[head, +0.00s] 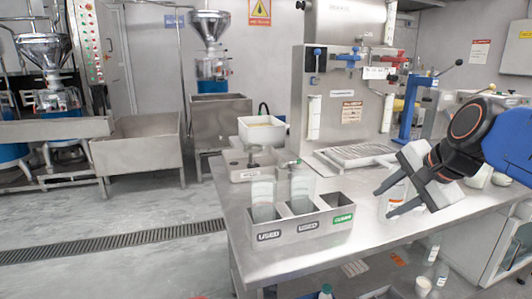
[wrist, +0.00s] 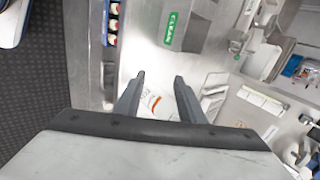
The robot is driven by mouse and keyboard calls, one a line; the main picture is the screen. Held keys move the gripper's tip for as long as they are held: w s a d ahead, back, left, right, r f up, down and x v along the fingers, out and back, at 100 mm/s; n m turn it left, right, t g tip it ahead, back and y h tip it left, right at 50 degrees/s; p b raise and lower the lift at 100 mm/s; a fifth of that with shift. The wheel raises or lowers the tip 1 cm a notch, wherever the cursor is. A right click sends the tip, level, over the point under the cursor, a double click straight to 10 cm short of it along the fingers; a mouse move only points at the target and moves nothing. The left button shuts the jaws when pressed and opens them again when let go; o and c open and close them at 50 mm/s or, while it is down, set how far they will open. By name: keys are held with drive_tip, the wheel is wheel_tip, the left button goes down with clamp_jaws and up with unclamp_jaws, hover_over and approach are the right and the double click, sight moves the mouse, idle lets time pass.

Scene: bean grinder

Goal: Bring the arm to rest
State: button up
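My gripper (head: 383,201) is at the right in the head view, above the right part of the steel table (head: 300,259), with its fingers pointing left. The fingers are apart. In the wrist view my gripper (wrist: 158,84) also shows its two dark fingers spread, with nothing held between them. A white item with an orange mark (wrist: 151,101) shows beyond the fingertips, apart from them. What it is, I cannot tell.
A steel holder (head: 300,228) with USED and CLEAN labels stands on the table's front left, holding two clear containers (head: 263,194). A grinder with a white hopper (head: 262,131) stands behind it. Blue-handled equipment (head: 412,108) stands behind my gripper. Small bottles (head: 433,252) are below the table's front.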

drive_tip(key=s+f+n+g+h, duration=0.2)
drive_tip(key=s+f+n, duration=1.1)
drive_tip(key=f, duration=0.4)
drive_tip(key=shift+s+d+n, duration=0.3)
drive_tip(key=shift+s+d, duration=0.15)
drive_tip(key=shift+s, duration=0.35)
